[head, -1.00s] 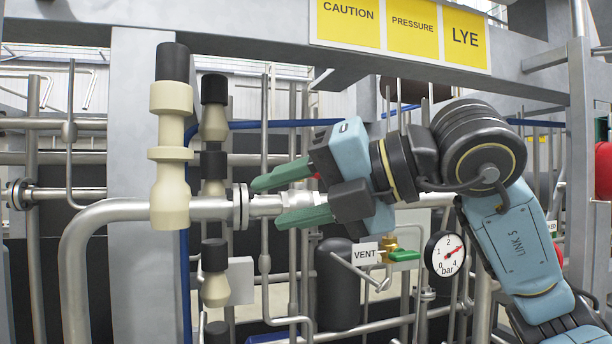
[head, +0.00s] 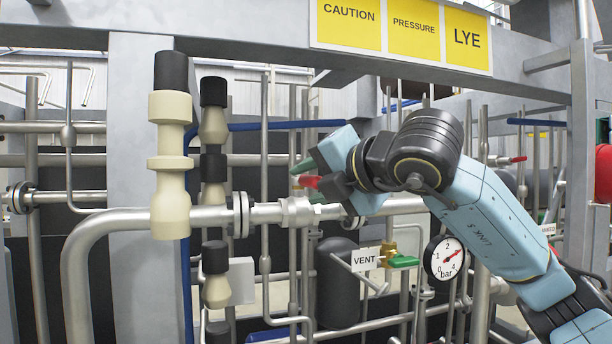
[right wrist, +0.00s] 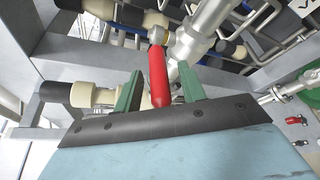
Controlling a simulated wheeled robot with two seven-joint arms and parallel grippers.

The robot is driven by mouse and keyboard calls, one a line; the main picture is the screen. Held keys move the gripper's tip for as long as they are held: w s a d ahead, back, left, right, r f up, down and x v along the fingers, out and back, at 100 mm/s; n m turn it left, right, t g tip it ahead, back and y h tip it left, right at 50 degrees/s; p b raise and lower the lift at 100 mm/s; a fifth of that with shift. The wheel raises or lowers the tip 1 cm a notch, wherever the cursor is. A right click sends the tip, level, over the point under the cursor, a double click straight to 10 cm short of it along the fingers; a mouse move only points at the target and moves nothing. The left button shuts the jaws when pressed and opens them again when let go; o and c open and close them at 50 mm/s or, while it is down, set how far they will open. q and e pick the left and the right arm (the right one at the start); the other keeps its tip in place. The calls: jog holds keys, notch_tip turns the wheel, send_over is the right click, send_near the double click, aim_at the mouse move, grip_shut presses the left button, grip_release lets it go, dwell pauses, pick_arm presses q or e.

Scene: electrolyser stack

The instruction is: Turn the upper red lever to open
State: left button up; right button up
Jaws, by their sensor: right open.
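A red lever (head: 308,181) shows at my right gripper (head: 311,174) in the head view, just above a metal valve body (head: 297,212) on the thick horizontal pipe. In the right wrist view the red lever (right wrist: 158,76) stands between the two green fingers of my right gripper (right wrist: 160,88). The fingers are open, one on each side of it, with gaps showing. In the head view the gripper hides part of the lever and its root. My left gripper is not in view.
A gauge (head: 445,258), a VENT label (head: 365,260) and a green-handled valve (head: 403,262) sit below my right arm. Another red lever (head: 518,159) is farther right. Cream fittings (head: 170,165) stand left. A beam with yellow signs (head: 413,30) runs above.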

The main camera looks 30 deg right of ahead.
jog(key=shift+x, duration=1)
grip_shut()
